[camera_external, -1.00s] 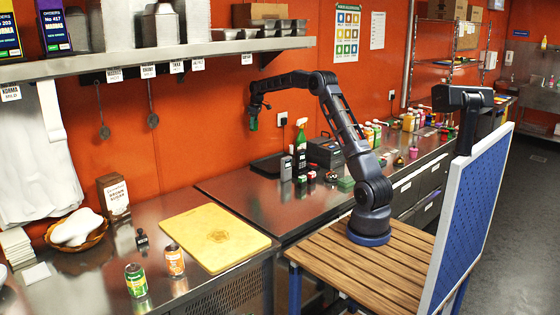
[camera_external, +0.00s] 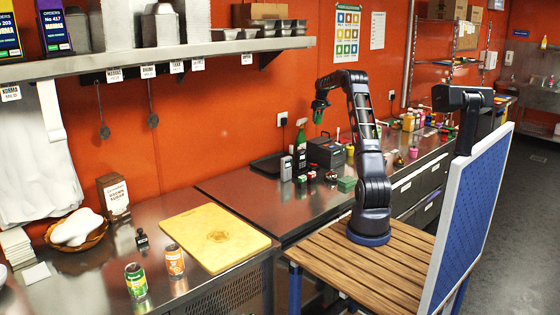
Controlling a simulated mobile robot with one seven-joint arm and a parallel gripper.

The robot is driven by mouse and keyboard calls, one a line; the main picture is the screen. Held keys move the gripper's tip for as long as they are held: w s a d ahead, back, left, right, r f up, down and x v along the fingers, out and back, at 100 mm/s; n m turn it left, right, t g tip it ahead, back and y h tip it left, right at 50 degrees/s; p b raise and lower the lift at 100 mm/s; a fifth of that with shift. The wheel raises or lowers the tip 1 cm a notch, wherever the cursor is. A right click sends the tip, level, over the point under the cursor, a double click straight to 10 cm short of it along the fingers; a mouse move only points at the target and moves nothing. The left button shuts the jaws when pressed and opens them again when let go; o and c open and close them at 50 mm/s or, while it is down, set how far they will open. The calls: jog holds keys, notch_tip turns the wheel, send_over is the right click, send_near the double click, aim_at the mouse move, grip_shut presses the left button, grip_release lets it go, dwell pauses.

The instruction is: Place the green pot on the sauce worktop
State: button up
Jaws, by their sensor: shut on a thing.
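My gripper (camera_external: 320,107) is raised in front of the orange wall, above the back of the steel worktop (camera_external: 255,198). It is shut on the small green pot (camera_external: 317,117), which hangs at the fingertips well clear of the surface. The fingers are small in this view and partly hide the pot. The steel counter continues to the right, where sauce bottles and small coloured pots (camera_external: 412,121) stand. No label shows which stretch is the sauce worktop.
A yellow cutting board (camera_external: 215,238) lies on the left counter. The worktop's front left is clear.

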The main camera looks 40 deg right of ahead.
jog(key=s+d+m, duration=0.5)
jog(key=s+d, duration=1.5)
jog(key=d, duration=0.2)
jog(key=s+d+f+m, duration=0.1)
jog(key=s+d, duration=0.4)
jog(key=s, duration=0.4)
jog(key=s+d+m+h, duration=0.15)
jog(key=s+d, duration=0.25)
jog(key=s, duration=0.4)
jog(key=s+d+f+m, duration=0.1)
jog(key=s+d+m, duration=0.1)
jog(key=s+d, duration=0.5)
jog(key=shift+g, duration=0.3)
jog(key=f, duration=0.6)
jog(key=s+a+f, duration=0.1)
jog(key=f, duration=0.6)
jog(key=s+a+f, duration=0.1)
jog(key=f, duration=0.5)
jog(key=shift+f, duration=0.3)
jog(key=shift+f, duration=0.1)
jog(key=o, duration=1.1)
jog(key=r, duration=0.4)
jog(key=s+r, duration=0.1)
jog(key=r, duration=0.3)
jog(key=a+r, duration=0.1)
jog(key=r, duration=0.3)
jog(key=shift+s+a, duration=0.1)
jog(key=shift+s, duration=0.1)
jog(key=shift+w+r, duration=0.1)
